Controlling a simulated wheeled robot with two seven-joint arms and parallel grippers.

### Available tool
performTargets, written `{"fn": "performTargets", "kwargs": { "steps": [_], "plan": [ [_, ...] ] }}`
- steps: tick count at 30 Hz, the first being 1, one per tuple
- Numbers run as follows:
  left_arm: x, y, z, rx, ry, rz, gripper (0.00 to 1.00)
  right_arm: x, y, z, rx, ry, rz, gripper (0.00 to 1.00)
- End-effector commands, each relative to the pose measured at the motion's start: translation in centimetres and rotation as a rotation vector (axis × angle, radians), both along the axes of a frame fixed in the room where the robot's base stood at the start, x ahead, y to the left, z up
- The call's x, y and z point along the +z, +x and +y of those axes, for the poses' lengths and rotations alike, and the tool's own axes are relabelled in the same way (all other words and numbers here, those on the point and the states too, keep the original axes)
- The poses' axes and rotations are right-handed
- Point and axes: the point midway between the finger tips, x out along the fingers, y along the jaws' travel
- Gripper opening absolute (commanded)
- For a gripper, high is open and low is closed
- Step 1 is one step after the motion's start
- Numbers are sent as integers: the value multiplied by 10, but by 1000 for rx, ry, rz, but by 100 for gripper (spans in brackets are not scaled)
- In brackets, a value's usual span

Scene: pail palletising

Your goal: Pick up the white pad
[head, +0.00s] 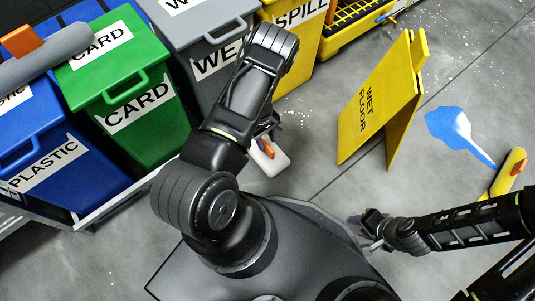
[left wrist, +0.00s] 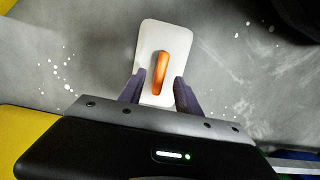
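The white pad (left wrist: 152,38) has an orange handle (left wrist: 163,72) on its face and shows in the left wrist view against the grey floor. In the head view the pad (head: 271,162) is partly hidden under my left arm. My left gripper (left wrist: 160,82) is open, with its two dark fingers either side of the pad's near part and the handle between them. I cannot tell whether they touch the pad. In the head view my left gripper (head: 266,135) is mostly hidden by its wrist. My right gripper (head: 359,232) looks open and empty, low on the right.
Blue (head: 28,125), green (head: 116,80) and grey (head: 195,35) bins and a yellow spill bin (head: 294,45) line the back left. A yellow wet-floor sign (head: 375,95) stands right of centre. Beyond it are a blue spill (head: 452,128) and a yellow orange-handled object (head: 506,178).

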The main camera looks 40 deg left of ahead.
Motion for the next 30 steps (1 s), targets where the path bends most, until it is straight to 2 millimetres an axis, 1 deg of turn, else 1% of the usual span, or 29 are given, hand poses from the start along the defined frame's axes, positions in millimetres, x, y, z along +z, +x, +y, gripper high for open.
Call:
{"fn": "performTargets", "kwargs": {
  "steps": [1, 3, 6, 9, 28, 29, 30],
  "plan": [
    [-10, -1, -1, -1, 0, 2, 40, -7, 1, 0, -1, 0, -2, 36],
    [-22, -2, -3, -1, 0, 2, 40, -14, 1, 0, -2, -1, -3, 36],
    [-36, -2, -5, -2, 0, 2, 40, -21, 3, 0, -4, -1, -8, 36],
    [-45, -2, -7, -1, -1, 0, 40, -24, 4, 0, -5, -2, -10, 36],
    [-45, -2, -7, -1, -1, 0, 40, -23, 4, 1, -5, -2, -11, 36],
    [-45, -2, -7, -1, -1, 0, 39, -23, 4, 1, -5, -2, -11, 36],
    [-45, -2, -7, -1, -1, 0, 36, -23, 4, 1, -5, -2, -10, 36]
  ]
}}
